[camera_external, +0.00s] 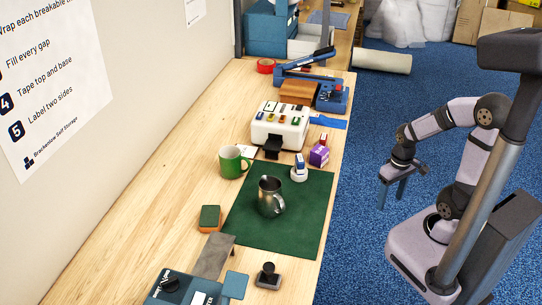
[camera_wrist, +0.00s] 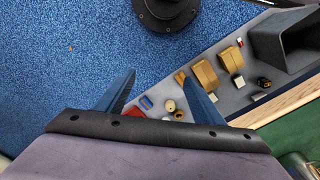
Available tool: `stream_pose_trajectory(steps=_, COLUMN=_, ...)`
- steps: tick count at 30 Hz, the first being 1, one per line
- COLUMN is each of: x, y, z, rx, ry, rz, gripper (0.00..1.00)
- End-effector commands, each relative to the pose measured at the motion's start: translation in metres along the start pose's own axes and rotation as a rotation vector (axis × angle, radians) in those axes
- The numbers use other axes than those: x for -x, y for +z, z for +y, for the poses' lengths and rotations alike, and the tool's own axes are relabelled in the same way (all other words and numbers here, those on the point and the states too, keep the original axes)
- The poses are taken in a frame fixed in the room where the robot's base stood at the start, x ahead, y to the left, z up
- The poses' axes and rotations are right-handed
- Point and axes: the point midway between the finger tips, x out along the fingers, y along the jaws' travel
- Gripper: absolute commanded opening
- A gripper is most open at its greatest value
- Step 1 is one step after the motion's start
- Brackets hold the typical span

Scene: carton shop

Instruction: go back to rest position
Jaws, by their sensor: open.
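My gripper (camera_external: 393,203) hangs over the blue carpet, to the right of the bench and apart from it. Its two blue fingers are spread, with nothing between them; they also show in the wrist view (camera_wrist: 157,76).
The wooden bench (camera_external: 150,205) holds a green mat (camera_external: 297,222) with a metal pitcher (camera_external: 270,197), a green mug (camera_external: 231,162) and a white label machine (camera_external: 280,124). In the wrist view, small boxes (camera_wrist: 205,74) and a dark bin (camera_wrist: 285,42) stand on a grey surface.

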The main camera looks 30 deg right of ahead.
Motion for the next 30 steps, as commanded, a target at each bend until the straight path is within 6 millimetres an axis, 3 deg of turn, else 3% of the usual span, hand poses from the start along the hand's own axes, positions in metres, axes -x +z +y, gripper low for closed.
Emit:
stream_pose_trajectory(steps=1, x=0.028, y=0.000, z=0.000, rx=0.000, ry=0.000, rz=0.000, gripper=0.62)
stream_pose_trajectory(steps=15, x=0.160, y=0.000, z=0.000, rx=0.002, ry=0.000, rz=0.002, gripper=0.62)
stream_pose_trajectory(steps=21, x=0.194, y=0.000, z=0.000, rx=0.002, ry=0.000, rz=0.001, gripper=0.62)
stream_pose_trajectory(steps=30, x=0.206, y=0.000, z=0.000, rx=0.002, ry=0.000, rz=0.002, gripper=0.62)
